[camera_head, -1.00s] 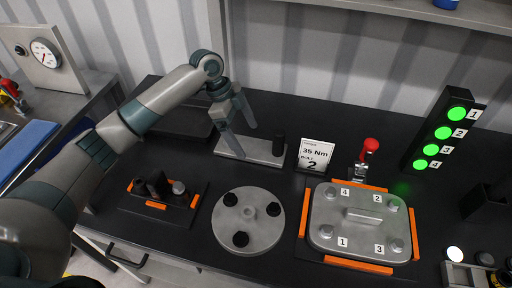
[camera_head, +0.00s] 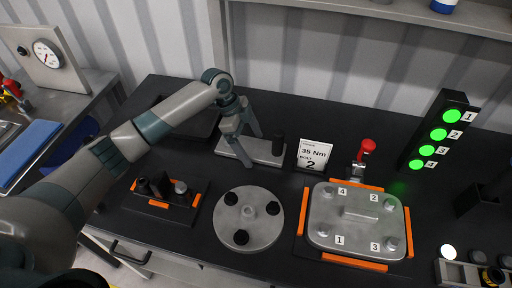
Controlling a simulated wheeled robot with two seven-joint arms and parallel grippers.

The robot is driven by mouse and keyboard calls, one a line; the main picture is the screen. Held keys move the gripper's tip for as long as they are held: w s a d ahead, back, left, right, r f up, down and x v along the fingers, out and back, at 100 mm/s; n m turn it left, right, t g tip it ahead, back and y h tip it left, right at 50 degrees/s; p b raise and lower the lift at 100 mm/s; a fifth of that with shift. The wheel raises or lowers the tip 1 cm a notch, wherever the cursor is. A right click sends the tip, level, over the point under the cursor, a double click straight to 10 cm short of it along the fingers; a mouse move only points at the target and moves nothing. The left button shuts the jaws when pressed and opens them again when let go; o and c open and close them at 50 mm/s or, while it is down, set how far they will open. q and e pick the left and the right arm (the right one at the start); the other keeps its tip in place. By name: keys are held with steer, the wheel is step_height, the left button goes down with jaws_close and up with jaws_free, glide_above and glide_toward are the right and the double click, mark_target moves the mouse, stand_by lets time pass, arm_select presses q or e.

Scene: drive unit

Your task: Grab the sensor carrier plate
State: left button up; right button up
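A flat grey rectangular plate (camera_head: 268,157) with an upright black cylinder (camera_head: 278,144) near its right end lies at the back middle of the dark bench. It may be the sensor carrier plate, but no label confirms this. My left gripper (camera_head: 254,150) is over this plate, fingers spread and pointing down, with nothing between them. Its fingers hide part of the plate, and I cannot tell whether they touch it. A round grey disc (camera_head: 263,229) with three black knobs lies in front of the plate. My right gripper is not in view.
A small sign (camera_head: 313,155) stands right of the plate. A bolted cover (camera_head: 345,226) in orange brackets and a red-knobbed clamp (camera_head: 367,147) are farther right. A black holder (camera_head: 150,200) with orange strips is at front left. Green lamps (camera_head: 438,134) stand at back right.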

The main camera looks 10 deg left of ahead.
mark_target(252, 147)
arm_select(q)
steer(key=c, duration=1.5)
steer(key=shift+w+r, duration=0.1)
steer(key=shift+c, duration=1)
steer(key=shift+r+b, duration=0.4)
steer(key=shift+r, duration=0.5)
step_height(252, 147, up, 8)
steer(key=b, duration=0.2)
steer(key=shift+r, duration=0.1)
